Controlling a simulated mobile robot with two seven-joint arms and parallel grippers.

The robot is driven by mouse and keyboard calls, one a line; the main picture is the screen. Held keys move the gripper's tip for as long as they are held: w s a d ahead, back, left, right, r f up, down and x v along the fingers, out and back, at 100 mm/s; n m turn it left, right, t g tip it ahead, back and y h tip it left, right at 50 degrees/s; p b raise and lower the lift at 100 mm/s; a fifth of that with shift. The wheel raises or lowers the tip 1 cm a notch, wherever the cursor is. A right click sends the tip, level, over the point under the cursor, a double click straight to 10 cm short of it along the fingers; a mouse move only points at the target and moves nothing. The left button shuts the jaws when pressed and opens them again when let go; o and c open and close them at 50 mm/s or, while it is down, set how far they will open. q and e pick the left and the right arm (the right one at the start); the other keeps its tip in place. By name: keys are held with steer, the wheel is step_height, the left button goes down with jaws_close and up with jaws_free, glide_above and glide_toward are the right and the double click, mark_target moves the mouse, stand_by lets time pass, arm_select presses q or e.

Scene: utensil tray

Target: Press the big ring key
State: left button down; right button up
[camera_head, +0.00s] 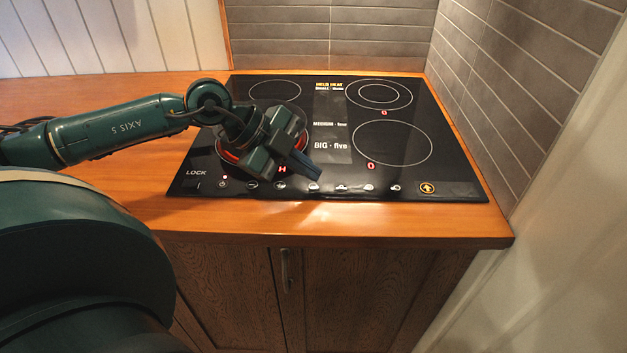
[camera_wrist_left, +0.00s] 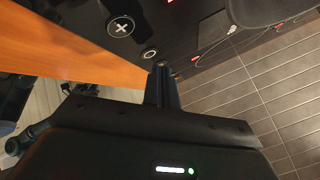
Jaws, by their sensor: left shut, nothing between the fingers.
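A black glass cooktop (camera_head: 450,175) has a row of small pale keys along its front edge. My left gripper (camera_head: 316,175) is shut and empty, its fingertips pointing down toward the front, just behind a middle key (camera_head: 314,187). I cannot tell from this view whether the tips touch the glass. In the left wrist view the shut fingertips (camera_wrist_left: 161,70) are close to a small ring-shaped mark (camera_wrist_left: 149,54); a larger circle with a cross (camera_wrist_left: 121,26) lies farther left. The key symbols are too small to tell which is the big ring key. My right gripper is not in view.
A glowing red burner (camera_head: 230,155) lies partly hidden behind my left gripper. Printed text with "BIG - five" (camera_head: 330,146) is in the middle. A yellow arrow mark (camera_head: 427,188) is at front right. Tiled walls (camera_head: 520,90) close the back and right; wooden counter (camera_head: 130,90) lies left.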

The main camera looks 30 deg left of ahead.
mark_target(307, 186)
arm_select(q)
step_height(307, 186, up, 6)
steer(key=p, duration=0.4)
steer(key=shift+p, duration=0.35)
stand_by(0.5)
